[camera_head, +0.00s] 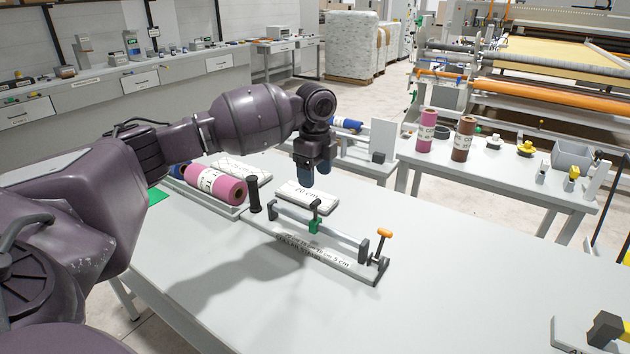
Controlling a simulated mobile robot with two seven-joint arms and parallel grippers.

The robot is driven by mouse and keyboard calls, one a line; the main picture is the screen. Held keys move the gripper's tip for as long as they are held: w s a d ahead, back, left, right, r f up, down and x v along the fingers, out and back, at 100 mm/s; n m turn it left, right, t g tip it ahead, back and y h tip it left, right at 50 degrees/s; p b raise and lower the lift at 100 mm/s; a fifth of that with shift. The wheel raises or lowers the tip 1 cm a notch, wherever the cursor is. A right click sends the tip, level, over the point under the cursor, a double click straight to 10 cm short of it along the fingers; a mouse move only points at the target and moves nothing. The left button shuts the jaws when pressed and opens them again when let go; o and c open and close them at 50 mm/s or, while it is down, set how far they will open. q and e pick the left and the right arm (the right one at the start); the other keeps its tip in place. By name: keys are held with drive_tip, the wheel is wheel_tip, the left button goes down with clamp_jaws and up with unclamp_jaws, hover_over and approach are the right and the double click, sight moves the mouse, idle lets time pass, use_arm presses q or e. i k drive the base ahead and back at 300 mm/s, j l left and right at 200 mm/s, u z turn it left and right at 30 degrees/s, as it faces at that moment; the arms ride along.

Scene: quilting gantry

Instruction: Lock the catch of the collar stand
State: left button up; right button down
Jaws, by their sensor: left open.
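The collar stand (335,262) is a long, low grey base with printed lettering, lying on the white table. My left gripper (314,174) points down with blue fingertips, open and empty. In the picture it is above and behind the stand, well left of the catch. My right gripper is not in view.
A white labelled block (307,197) lies just behind the stand, below my left gripper. A pink roll (216,184) lies in a tray at the left. A side table (495,170) holds upright rolls.

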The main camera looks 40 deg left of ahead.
sight(385, 234)
drive_tip(key=k, duration=1)
